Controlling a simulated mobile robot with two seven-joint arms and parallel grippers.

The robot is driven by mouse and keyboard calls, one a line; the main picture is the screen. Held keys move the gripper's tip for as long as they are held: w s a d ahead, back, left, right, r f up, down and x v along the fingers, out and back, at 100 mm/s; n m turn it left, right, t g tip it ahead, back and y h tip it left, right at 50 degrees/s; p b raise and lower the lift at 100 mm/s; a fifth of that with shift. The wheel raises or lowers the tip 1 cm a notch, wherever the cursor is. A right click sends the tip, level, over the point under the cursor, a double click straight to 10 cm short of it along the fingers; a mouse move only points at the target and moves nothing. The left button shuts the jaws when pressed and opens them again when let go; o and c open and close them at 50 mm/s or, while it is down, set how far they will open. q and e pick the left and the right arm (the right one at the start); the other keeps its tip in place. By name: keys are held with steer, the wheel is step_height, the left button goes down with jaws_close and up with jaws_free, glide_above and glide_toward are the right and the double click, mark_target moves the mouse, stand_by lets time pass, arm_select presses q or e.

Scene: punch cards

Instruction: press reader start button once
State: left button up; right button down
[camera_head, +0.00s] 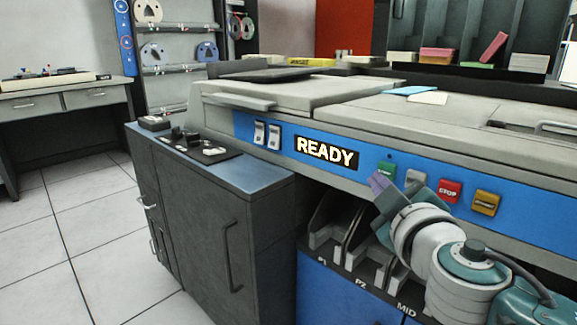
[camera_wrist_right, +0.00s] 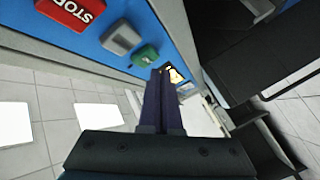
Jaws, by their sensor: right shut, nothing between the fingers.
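The green button (camera_head: 386,168) is on the blue front panel of the reader, right of the lit READY sign (camera_head: 327,152). Its label is too small to read. In the right wrist view the green button (camera_wrist_right: 145,55) lies just left of the fingertips. My right gripper (camera_head: 379,183) is shut and empty, with its purple fingertips right in front of and slightly below the green button. The fingers (camera_wrist_right: 161,74) also show closed in the wrist view. I cannot tell whether they touch the button. My left gripper is not in view.
Right of the green button are a grey button (camera_head: 414,178), a red STOP button (camera_head: 449,191) and a yellow button (camera_head: 486,202). Card slots (camera_head: 345,240) lie below the panel. A grey cabinet (camera_head: 205,215) stands at the left, with open floor beyond.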

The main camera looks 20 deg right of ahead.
steer(key=shift+w+d, duration=0.1)
steer(key=shift+d, duration=0.05)
steer(key=shift+w+d, duration=0.1)
steer(key=shift+d, duration=0.15)
